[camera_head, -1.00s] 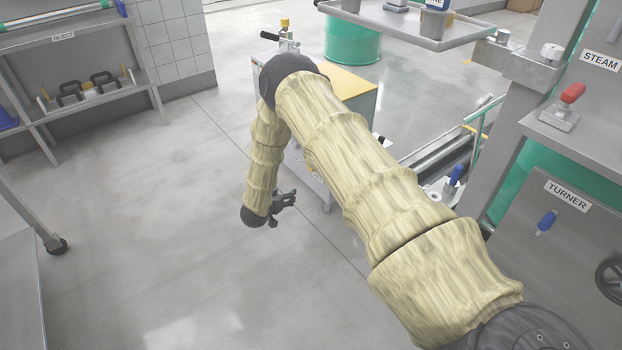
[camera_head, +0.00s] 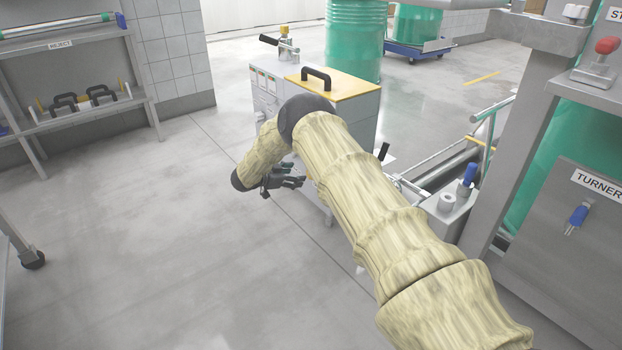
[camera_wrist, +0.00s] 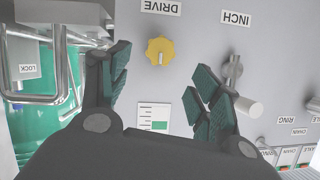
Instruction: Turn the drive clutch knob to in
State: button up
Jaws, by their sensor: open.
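The yellow, lobed drive clutch knob (camera_wrist: 160,50) sits on a grey panel under an upside-down DRIVE label (camera_wrist: 161,6) in the wrist view. My gripper (camera_wrist: 160,78) is open and empty, its dark green finger pads on either side of the knob's position in the picture. The fingers seem apart from the panel; their distance cannot be told. The knob's setting is not readable. In the head view my gripper (camera_head: 285,182) is beside the grey cabinet (camera_head: 350,112); the knob does not show there.
A lever (camera_wrist: 232,70) marked INCH is right of the knob, close to the right finger. The cabinet has a yellow top (camera_head: 350,84) with a black handle (camera_head: 316,74). Open floor (camera_head: 130,240) lies left.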

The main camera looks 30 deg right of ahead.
jog(key=shift+b+x, duration=2.05)
jog(key=shift+x, duration=2.95)
jog(key=c, duration=1)
